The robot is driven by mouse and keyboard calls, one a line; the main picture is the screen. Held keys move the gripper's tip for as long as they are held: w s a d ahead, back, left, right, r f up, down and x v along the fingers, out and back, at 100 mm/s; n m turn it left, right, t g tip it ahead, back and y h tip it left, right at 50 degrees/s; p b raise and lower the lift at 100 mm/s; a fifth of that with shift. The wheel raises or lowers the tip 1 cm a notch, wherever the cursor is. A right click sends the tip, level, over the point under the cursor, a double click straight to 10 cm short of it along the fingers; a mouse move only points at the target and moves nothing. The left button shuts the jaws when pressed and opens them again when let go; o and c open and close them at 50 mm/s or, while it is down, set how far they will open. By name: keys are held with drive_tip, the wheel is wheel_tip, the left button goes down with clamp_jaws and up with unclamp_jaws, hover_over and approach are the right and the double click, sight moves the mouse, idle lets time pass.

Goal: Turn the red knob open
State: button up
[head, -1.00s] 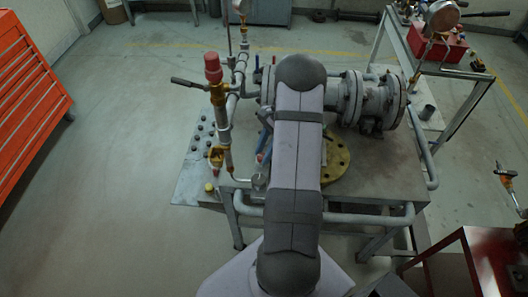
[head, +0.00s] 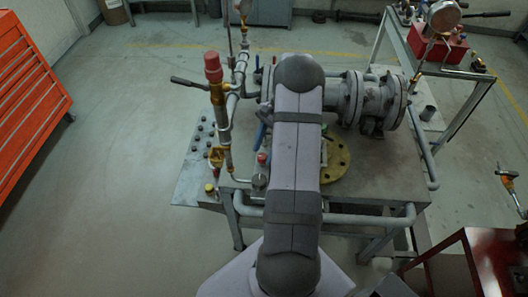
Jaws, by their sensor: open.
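A small red knob (head: 262,158) shows just left of my arm, on a fitting above the grey table. A larger red cap (head: 212,67) tops the upright pipe farther left. My gripper (head: 261,134) is mostly hidden behind my arm. Only blue parts at its left edge show, and I take these for its fingers. It is open, slightly beyond the red knob in the picture and seemingly apart from it. The exact gap is hidden.
The grey table (head: 385,180) carries a large flanged valve body (head: 375,100) and a yellow flange (head: 338,160). A black lever (head: 188,83) sticks out left from the upright pipe. An orange tool cabinet (head: 30,85) stands at far left. The floor between is clear.

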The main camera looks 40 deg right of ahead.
drive_tip(key=b+v, duration=0.1)
drive_tip(key=v, duration=0.5)
drive_tip(key=shift+r+b, duration=0.15)
drive_tip(key=shift+b, duration=0.2)
drive_tip(key=shift+d, duration=0.15)
